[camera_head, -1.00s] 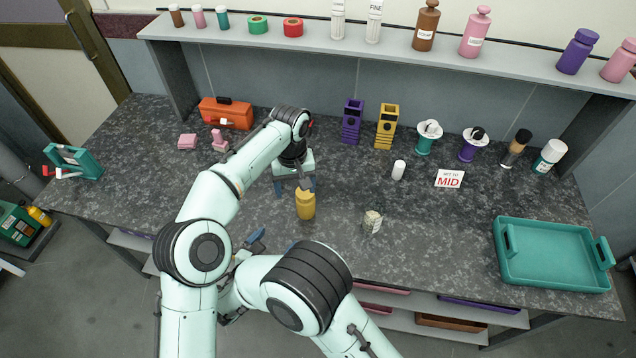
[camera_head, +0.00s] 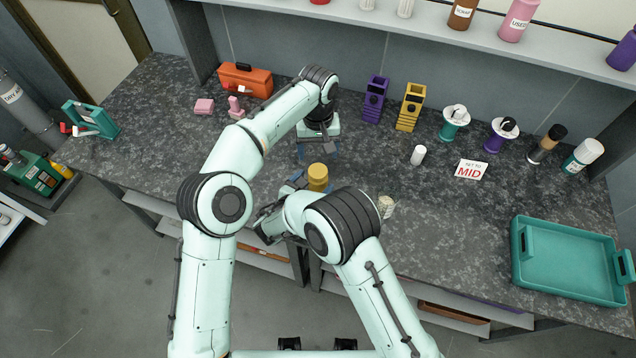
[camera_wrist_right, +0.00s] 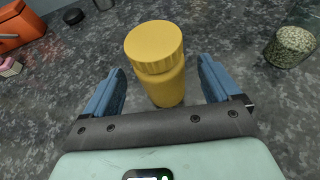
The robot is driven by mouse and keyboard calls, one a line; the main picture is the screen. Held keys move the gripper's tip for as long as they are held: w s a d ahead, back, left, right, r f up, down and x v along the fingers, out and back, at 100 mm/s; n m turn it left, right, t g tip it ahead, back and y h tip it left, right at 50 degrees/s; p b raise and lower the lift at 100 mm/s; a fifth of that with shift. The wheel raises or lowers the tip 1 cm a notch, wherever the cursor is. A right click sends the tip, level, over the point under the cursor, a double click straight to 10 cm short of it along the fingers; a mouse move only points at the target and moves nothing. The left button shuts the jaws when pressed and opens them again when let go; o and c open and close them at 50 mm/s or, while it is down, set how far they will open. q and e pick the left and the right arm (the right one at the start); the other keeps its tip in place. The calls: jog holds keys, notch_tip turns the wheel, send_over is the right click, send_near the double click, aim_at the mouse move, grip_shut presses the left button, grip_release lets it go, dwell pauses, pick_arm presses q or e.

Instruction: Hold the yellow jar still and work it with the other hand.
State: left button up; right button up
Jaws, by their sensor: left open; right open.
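The yellow jar (camera_head: 318,178) stands upright on the dark speckled bench with its ribbed lid on. It also shows in the right wrist view (camera_wrist_right: 160,75), framed between the blue fingers of my right gripper (camera_wrist_right: 161,78), which is open, with a gap on each side. In the head view my right gripper (camera_head: 298,180) is close by the jar on its near left side, partly hidden by my arm. My left gripper (camera_head: 319,152) is open and points down just behind the jar, apart from it. The jar's lower part is hidden by my right arm in the head view.
A speckled canister (camera_head: 386,207) stands right of the jar, a white cylinder (camera_head: 418,155) behind it. A purple holder (camera_head: 375,98), a yellow holder (camera_head: 411,106) and a sign reading MID (camera_head: 470,170) are farther back. A teal tray (camera_head: 570,262) is at right. An orange toolbox (camera_head: 245,79) is back left.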

aim_at(318, 170)
jog(key=shift+x, duration=1.45)
grip_shut()
pick_arm(q)
jog(key=shift+s+d+f+m, duration=0.25)
jog(key=shift+f+m, duration=0.25)
jog(key=shift+m, duration=0.5)
jog(key=m, duration=0.2)
jog(key=shift+s+f+m+g, duration=0.2)
jog(key=shift+f+m+g, duration=0.1)
jog(key=shift+w+a+r+m, duration=0.1)
jog(key=shift+r+m, duration=0.1)
jog(key=shift+m, duration=0.9)
jog(key=shift+w+a+r+m, duration=0.15)
jog(key=shift+r+m, duration=0.1)
jog(key=shift+m, duration=0.3)
jog(key=shift+w+r+m, duration=0.15)
jog(key=shift+r+m, duration=0.1)
jog(key=shift+m, duration=0.3)
jog(key=shift+f, duration=3.9)
